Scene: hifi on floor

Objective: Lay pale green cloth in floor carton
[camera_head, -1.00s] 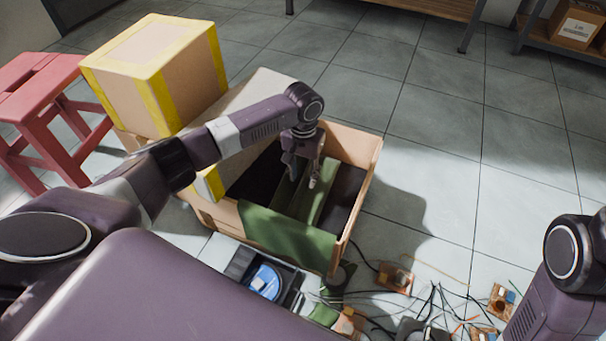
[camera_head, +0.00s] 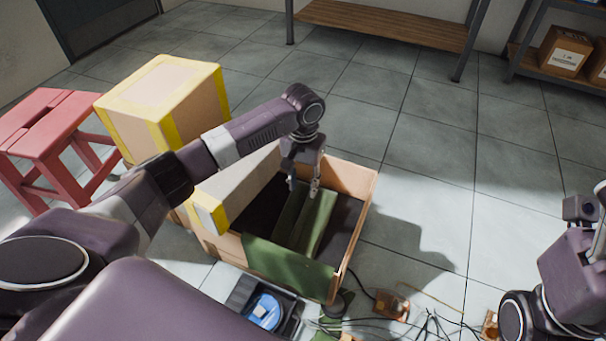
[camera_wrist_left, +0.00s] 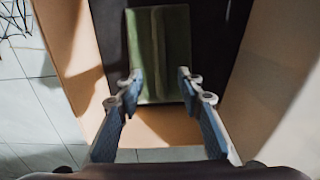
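The floor carton (camera_head: 353,231) stands open, with brown walls and a dark inside. A green cloth (camera_head: 314,222) lies in it as a long folded strip; it also shows flat on the dark bottom in the left wrist view (camera_wrist_left: 160,45). A green piece (camera_head: 290,267) hangs over the carton's front wall; I cannot tell if it is one with the strip. My left gripper (camera_head: 304,188) is above the cloth near the carton's back wall, its fingers spread. In the left wrist view the gripper (camera_wrist_left: 160,80) is empty. My right gripper's fingers are not visible.
A yellow-taped box (camera_head: 165,100) and a red stool (camera_head: 48,140) are at the left. A black tray with a blue disc (camera_head: 265,310) and loose wired parts (camera_head: 390,302) lie in front of the carton. Bare floor (camera_head: 430,190) is to its right.

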